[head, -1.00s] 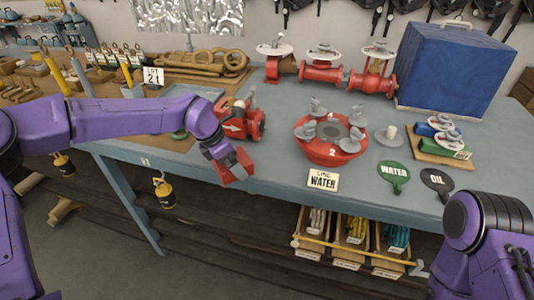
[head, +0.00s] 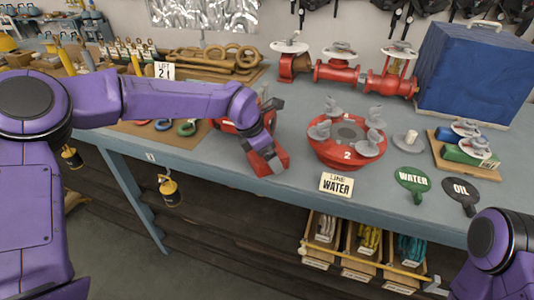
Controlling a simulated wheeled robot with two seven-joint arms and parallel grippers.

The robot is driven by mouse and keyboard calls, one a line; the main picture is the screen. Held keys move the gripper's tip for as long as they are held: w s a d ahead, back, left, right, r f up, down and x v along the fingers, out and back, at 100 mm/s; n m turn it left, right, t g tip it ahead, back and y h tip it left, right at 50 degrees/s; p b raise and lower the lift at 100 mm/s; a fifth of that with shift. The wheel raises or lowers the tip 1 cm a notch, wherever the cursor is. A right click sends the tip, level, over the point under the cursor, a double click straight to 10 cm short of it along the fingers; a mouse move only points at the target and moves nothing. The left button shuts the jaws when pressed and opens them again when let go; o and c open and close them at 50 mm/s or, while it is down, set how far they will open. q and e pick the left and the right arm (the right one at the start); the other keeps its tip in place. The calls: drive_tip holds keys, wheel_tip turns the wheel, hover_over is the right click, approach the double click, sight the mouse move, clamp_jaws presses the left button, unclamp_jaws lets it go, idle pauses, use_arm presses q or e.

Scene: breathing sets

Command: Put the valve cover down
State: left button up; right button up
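A red round valve body (head: 345,154) marked with numbers stands on the bench, with several grey wing-shaped nuts around a grey centre with a dark hole. A grey disc with a pale knob (head: 405,142) lies to its right. I cannot tell for sure which part is the valve cover. My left gripper (head: 268,160), with red parts at its end, points down near the bench's front edge, left of the round body and apart from it. Whether it holds anything is unclear. Another red valve part (head: 228,112) is partly hidden behind my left arm. My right gripper is out of view.
A "LINE WATER" sign (head: 336,184) lies at the front edge. Green WATER (head: 412,180) and dark OIL (head: 460,191) tags lie right. Red pipe valves (head: 338,72) and a blue box (head: 474,75) stand behind. Coloured rings (head: 186,128) lie left.

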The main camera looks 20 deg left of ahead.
use_arm(q)
drive_tip(key=shift+w+d+f, duration=0.1)
drive_tip(key=shift+w+d, duration=0.05)
drive_tip(key=shift+w, duration=0.05)
drive_tip(key=shift+r, duration=0.2)
drive_tip(key=shift+s+r, duration=0.15)
drive_tip(key=shift+r, duration=0.1)
drive_tip(key=shift+s+a+r+b, duration=0.2)
drive_tip(key=shift+s+a+b, duration=0.7)
drive_tip(key=shift+s+a, duration=1.35)
drive_tip(key=shift+s+a+r+b, duration=0.2)
drive_tip(key=shift+s+a+b, duration=0.65)
drive_tip(key=shift+s+a, duration=1.35)
